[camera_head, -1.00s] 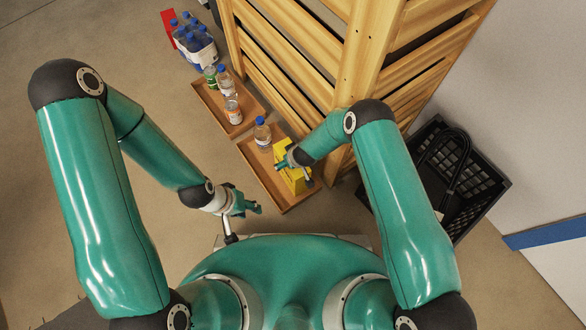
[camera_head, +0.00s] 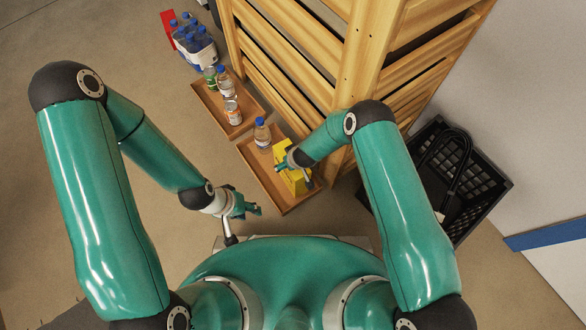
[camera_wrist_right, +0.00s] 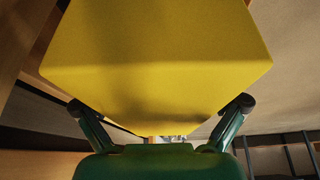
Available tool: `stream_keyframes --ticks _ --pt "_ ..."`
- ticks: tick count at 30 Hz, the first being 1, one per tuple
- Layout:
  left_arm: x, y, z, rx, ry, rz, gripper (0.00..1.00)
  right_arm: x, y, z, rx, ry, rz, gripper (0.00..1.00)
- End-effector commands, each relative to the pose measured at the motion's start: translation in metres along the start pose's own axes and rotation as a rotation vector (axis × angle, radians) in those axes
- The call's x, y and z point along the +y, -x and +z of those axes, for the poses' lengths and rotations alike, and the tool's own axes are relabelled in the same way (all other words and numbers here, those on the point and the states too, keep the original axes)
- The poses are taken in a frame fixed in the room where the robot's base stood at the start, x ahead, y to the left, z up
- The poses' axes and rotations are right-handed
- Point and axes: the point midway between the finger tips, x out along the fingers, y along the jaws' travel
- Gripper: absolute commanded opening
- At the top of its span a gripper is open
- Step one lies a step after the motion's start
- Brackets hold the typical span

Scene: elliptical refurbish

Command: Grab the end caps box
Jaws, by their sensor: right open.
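The end caps box is a yellow box (camera_head: 292,181) standing in the near wooden tray, partly hidden by my right gripper in the head view. In the right wrist view the yellow box (camera_wrist_right: 155,60) fills the upper middle. My right gripper (camera_wrist_right: 160,105) is open, with one finger at each side of the box's near end. I cannot tell whether either finger touches it. In the head view my right gripper (camera_head: 294,163) is at the box's upper side. My left gripper (camera_head: 252,209) hangs over the floor left of the tray, and its fingers are too small to read.
The near tray (camera_head: 262,178) also holds a blue-capped bottle (camera_head: 262,136). A second tray (camera_head: 208,100) with bottles and a can lies beyond it. A wooden slatted rack (camera_head: 345,60) stands close on the right, and a black crate (camera_head: 485,190) stands further right. Floor at left is clear.

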Motion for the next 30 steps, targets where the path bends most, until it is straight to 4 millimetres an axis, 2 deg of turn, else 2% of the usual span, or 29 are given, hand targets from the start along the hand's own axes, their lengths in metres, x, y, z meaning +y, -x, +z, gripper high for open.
stream_keyframes --ticks 5,21,30 --pt "0.0001 0.0001 0.0 0.0 0.0 0.0 0.4 0.0 0.0002 -0.0001 0.0 0.0 0.0 0.95" --pt "0.0 0.0 0.0 0.0 0.0 0.0 0.4 0.0004 -0.0001 0.0001 0.0 0.0 0.001 0.06" --pt "0.0005 0.0014 0.0 0.0 0.0 0.0 0.4 0.001 0.001 -0.0008 0.002 0.0 0.002 0.04"
